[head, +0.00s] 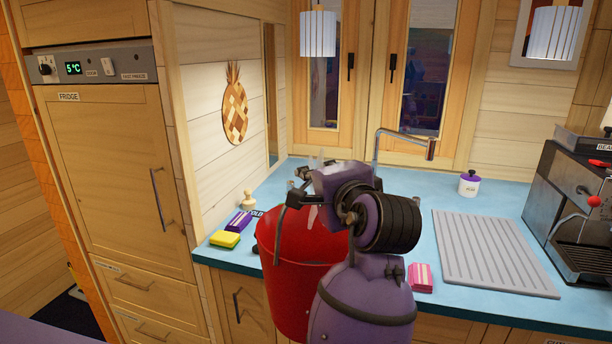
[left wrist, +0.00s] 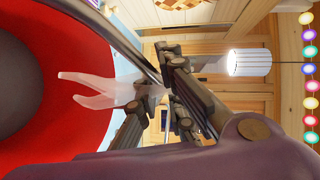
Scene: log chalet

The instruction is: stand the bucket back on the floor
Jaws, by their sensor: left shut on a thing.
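The red bucket (head: 285,290) hangs or stands upright in front of the blue counter, in the middle of the head view. Its lower part is cut off by the picture edge, so I cannot see whether it touches anything below. My left gripper (head: 305,190) is above the bucket's rim, shut on it, apparently at its handle. In the left wrist view the bucket's red inside (left wrist: 90,30) fills the left side, and the fingers (left wrist: 155,97) close by a thin grey bar. A pale translucent shape overlaps the fingers. My right gripper is not in view.
The blue counter (head: 420,200) holds a yellow sponge (head: 225,239), a purple box, a pink-striped packet (head: 422,278), a ridged drainer (head: 490,252) and a coffee machine (head: 580,215). A tap (head: 405,140) rises behind my gripper. The fridge (head: 115,160) stands left. The floor shows only at far left.

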